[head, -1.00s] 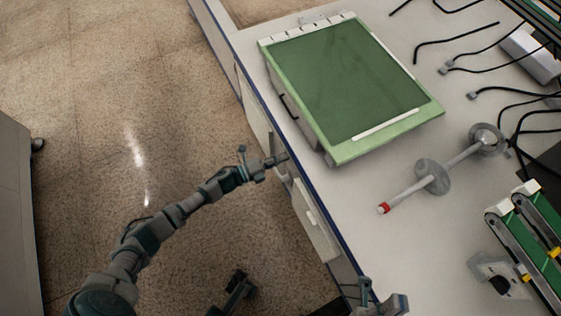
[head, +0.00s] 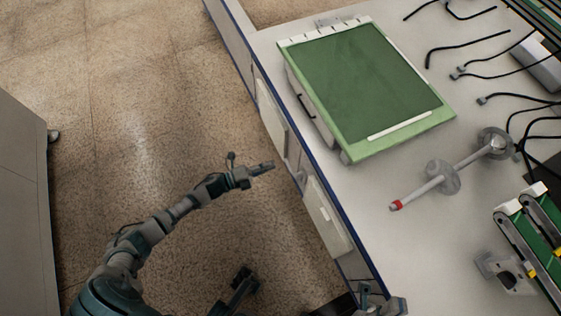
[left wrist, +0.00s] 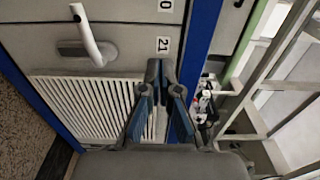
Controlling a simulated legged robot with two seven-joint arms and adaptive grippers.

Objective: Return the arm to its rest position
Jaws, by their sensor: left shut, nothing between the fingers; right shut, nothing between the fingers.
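My left arm comes in from the lower left in the head view. Its gripper (head: 264,168) is shut and empty, out over the floor just left of the bench's blue edge, apart from the bench. In the left wrist view its dark fingers (left wrist: 160,80) come together with nothing between them, in front of a grey cabinet front. My right gripper (head: 382,301) shows only in part at the bottom edge of the head view, by the bench's near edge. It is shut and holds nothing that I can see.
The white bench (head: 355,190) carries a green-topped panel (head: 375,85), a grey shaft with discs (head: 440,177), black cables and a green rail unit (head: 540,225). Drawers (head: 325,218) line the bench side. A grey cabinet (head: 25,220) stands at left, with open floor (head: 150,110) between.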

